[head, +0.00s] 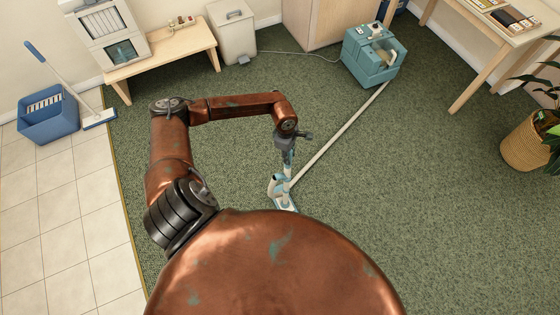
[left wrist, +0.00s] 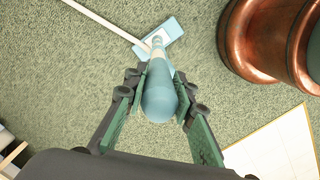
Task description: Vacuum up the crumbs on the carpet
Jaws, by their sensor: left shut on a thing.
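The vacuum's canister (head: 370,54) is a teal box on the green carpet at the upper right of the head view. A pale hose (head: 340,132) runs from it down to the teal floor head (head: 286,204). In the head view my left gripper (head: 287,143) is above the floor head, around the upper wand. In the left wrist view my left gripper (left wrist: 157,100) is shut on the vacuum wand's teal handle (left wrist: 159,92), with the blue floor head (left wrist: 160,38) flat on the carpet beyond. My right gripper is out of view. I can make out no crumbs on the carpet (head: 440,200).
A blue bucket (head: 48,118) and a mop stand on pale tiles at left. A wooden bench (head: 165,55), a white bin (head: 233,32) and a cabinet line the back. A desk (head: 480,62) and a potted plant (head: 526,145) stand at right. Carpet is clear at centre right.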

